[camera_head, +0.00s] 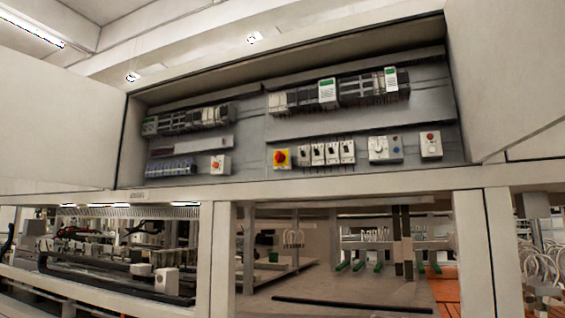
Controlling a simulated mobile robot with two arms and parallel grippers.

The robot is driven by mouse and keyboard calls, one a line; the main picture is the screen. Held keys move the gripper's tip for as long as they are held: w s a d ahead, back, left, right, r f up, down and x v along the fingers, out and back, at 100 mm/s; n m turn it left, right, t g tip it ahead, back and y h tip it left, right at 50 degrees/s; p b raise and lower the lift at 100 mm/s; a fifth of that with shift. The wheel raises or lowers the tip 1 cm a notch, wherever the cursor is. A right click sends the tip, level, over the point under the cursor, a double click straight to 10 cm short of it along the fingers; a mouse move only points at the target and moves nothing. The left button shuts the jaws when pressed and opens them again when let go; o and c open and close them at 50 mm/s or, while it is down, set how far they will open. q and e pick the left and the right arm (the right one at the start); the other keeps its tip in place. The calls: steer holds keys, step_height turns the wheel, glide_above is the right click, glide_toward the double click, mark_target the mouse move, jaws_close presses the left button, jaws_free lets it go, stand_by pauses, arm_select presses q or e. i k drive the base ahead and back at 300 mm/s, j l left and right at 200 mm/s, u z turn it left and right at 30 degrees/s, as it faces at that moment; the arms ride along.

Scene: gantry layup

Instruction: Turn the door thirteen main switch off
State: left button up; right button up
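An electrical cabinet stands open above me, with its back panel (240,136) in view. A white box with a red knob (431,145) is at the far right, beside a white box with a dial (384,149). No door number is readable, so I cannot tell which is the door thirteen main switch. Neither of my grippers is in view.
Open door panels flank the cabinet at left (60,100) and right (505,70). A pale frame beam (330,188) runs under the cabinet, with machinery (150,265) behind the frame below. The space before the panel looks clear.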

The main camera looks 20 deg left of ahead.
mark_target(280, 158)
steer(key=i+j+u, duration=0.15)
steer(key=u, duration=0.3)
steer(key=i+u, duration=0.4)
steer(key=k, duration=0.1)
